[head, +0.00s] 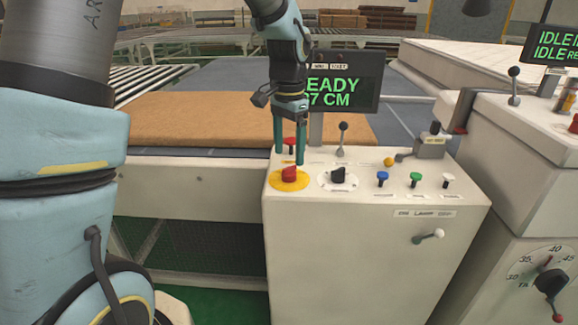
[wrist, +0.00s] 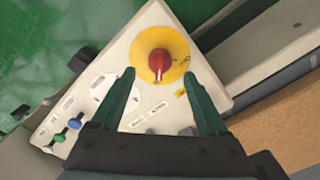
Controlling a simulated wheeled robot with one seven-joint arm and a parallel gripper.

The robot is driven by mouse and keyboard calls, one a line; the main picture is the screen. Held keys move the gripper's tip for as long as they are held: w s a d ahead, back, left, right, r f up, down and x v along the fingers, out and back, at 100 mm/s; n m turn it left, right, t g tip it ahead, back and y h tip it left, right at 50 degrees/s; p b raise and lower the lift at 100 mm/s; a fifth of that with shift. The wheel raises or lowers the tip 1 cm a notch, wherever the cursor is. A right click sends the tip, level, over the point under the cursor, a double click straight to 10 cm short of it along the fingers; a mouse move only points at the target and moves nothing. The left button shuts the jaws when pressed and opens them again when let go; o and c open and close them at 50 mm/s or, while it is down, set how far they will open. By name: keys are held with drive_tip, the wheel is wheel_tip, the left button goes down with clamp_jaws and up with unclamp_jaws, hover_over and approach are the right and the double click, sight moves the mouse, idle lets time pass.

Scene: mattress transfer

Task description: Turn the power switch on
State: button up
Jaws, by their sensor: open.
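The power switch is most likely the red rotary knob (head: 290,174) on a round yellow plate (head: 276,181), at the left front of the white control console (head: 370,250). In the wrist view the red knob (wrist: 159,62) sits on its yellow plate (wrist: 178,46), with a white mark on the knob pointing down in the picture. My gripper (head: 289,160) is open and points down over the knob. In the wrist view my gripper (wrist: 160,75) has its two green fingers apart, on either side of the knob's lower edge. I cannot tell whether they touch the plate.
A black rotary knob (head: 338,175) on a white dial is just right of the red one. Blue (head: 383,177), green (head: 416,178) and white (head: 448,179) push knobs stand further right. A tall lever (head: 342,138) and a screen (head: 345,82) stand behind. A brown mattress (head: 190,118) lies left.

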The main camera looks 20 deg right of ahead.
sight(288, 167)
drive_tip(key=shift+r+b, duration=0.3)
drive_tip(key=shift+r, duration=2.5)
drive_tip(key=shift+a, duration=0.1)
drive_tip(key=s+a+f+n, duration=0.1)
drive_tip(key=a+n, duration=0.3)
drive_tip(key=a, duration=0.6)
drive_tip(key=s+a+f+n+t, duration=0.1)
drive_tip(key=a+f+n, duration=0.3)
drive_tip(key=a, duration=0.6)
drive_tip(key=s+a+f+n, duration=0.2)
drive_tip(key=a+n, duration=0.3)
drive_tip(key=a, duration=0.5)
drive_tip(key=shift+s+f+t, duration=0.15)
drive_tip(key=shift+f+t, duration=0.15)
drive_tip(key=shift+f, duration=0.45)
drive_tip(key=shift+c, duration=0.2)
